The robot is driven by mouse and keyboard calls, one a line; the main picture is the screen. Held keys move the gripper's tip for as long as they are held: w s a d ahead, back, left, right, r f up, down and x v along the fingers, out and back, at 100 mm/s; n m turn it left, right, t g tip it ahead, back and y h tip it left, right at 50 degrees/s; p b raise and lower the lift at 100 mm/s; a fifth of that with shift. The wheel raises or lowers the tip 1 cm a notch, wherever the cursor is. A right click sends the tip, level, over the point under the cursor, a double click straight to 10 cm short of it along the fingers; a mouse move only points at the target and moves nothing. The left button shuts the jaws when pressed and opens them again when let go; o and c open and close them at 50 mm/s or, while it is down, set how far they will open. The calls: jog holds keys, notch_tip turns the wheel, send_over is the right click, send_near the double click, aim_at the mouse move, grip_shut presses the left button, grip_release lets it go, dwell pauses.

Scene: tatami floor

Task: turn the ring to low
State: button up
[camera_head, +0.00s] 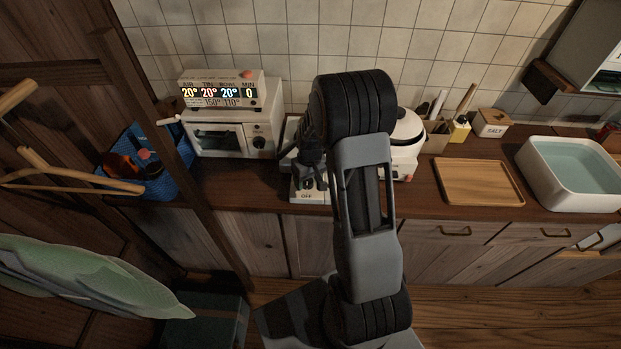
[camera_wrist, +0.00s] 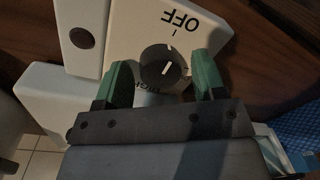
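The ring's round dark knob (camera_wrist: 163,66) sits on a white control panel (camera_wrist: 125,50) in the wrist view. The word OFF is printed above it, upside down, and partly covered lettering shows below it. A short white line on the knob runs roughly up and down; which end points I cannot tell. My gripper (camera_wrist: 161,62) is open, with one green finger on each side of the knob. A gap shows on both sides near the tips. In the head view my gripper (camera_head: 310,168) is over the small white unit (camera_head: 306,196) marked OFF, hiding its knob.
A toaster oven (camera_head: 236,140) with a lit display box (camera_head: 220,92) on it stands left. A white rice-cooker-like appliance (camera_head: 405,145) is right, partly behind my arm. Farther right are a wooden tray (camera_head: 478,184) and a water-filled basin (camera_head: 560,190). A blue basket (camera_head: 165,175) is at far left.

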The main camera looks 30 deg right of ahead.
jog(key=c, duration=0.7)
jog(key=shift+d, duration=0.35)
jog(key=shift+a, duration=0.3)
jog(key=shift+c, duration=0.5)
jog(key=m+b, duration=0.1)
jog(key=m, duration=0.3)
jog(key=m+b, duration=0.1)
jog(key=m, duration=0.3)
jog(key=shift+m+t, duration=0.3)
jog(key=shift+m, duration=0.1)
jog(key=m, duration=0.4)
jog(key=shift+m+h, duration=0.3)
jog(key=shift+m+b, duration=0.45)
jog(key=shift+m, duration=1.65)
jog(key=shift+s, duration=0.1)
